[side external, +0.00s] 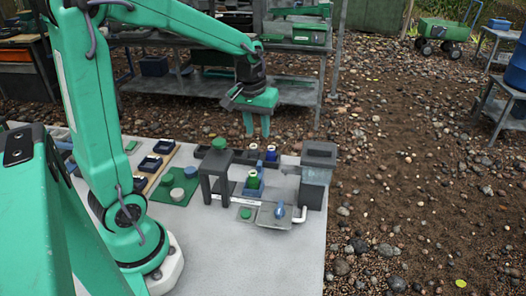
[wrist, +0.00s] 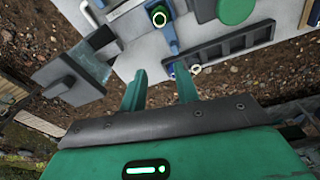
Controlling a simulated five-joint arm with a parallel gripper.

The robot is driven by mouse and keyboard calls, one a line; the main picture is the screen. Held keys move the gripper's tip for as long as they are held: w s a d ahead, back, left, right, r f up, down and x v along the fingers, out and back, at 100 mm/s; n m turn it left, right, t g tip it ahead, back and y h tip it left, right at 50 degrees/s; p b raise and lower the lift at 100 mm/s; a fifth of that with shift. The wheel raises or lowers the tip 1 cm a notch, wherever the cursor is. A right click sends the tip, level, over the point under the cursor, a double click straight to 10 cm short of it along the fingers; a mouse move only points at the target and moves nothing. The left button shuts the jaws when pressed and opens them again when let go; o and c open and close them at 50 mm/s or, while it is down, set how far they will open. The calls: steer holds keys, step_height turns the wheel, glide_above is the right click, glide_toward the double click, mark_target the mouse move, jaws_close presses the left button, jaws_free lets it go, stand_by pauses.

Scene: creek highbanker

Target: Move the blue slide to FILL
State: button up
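A separate blue handle (side external: 280,211) stands on a grey plate in front. No FILL marking is readable. My gripper (side external: 257,132) is open and empty, in the air above and behind the table fixtures. In the wrist view its two fingers (wrist: 160,72) are apart with nothing between them.
A dark stand with a green knob (side external: 219,143) is left of the blue piece. A grey hopper box (side external: 319,153) stands right of it. A dark rack (wrist: 222,49) with vials lies behind. Blue-lined trays (side external: 150,162) and a green mat are left. The front tabletop (side external: 270,265) is clear.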

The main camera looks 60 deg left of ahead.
mark_target(260, 163)
steer(key=w+a+f+n+g, duration=0.1)
steer(key=w+a+f+n, duration=0.1)
steer(key=a+f, duration=0.3)
steer(key=shift+w+f+g, duration=0.3)
steer(key=shift+w+f, duration=0.55)
steer(key=shift+f, duration=0.1)
steer(key=shift+f, duration=4.35)
jaws_close()
